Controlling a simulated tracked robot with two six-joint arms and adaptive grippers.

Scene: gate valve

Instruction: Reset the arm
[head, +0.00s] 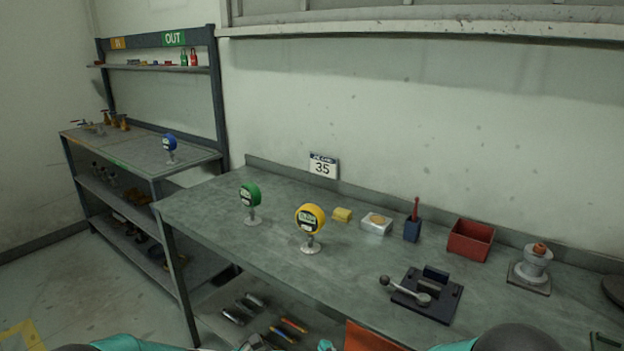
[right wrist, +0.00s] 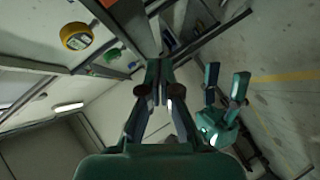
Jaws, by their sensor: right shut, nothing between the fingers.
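My right gripper (right wrist: 159,66) shows in the right wrist view, with its two teal fingers close together and nothing between them. A second teal gripper stands to its right there; it is my left gripper (right wrist: 226,78), with its two fingers apart and empty. In the head view, only teal and dark parts of my arms show along the bottom edge, below the workbench (head: 205,205). Neither gripper touches anything on the bench.
A shelf rack (head: 150,180) with a blue gauge (head: 169,143) stands left. Floor at lower left is clear.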

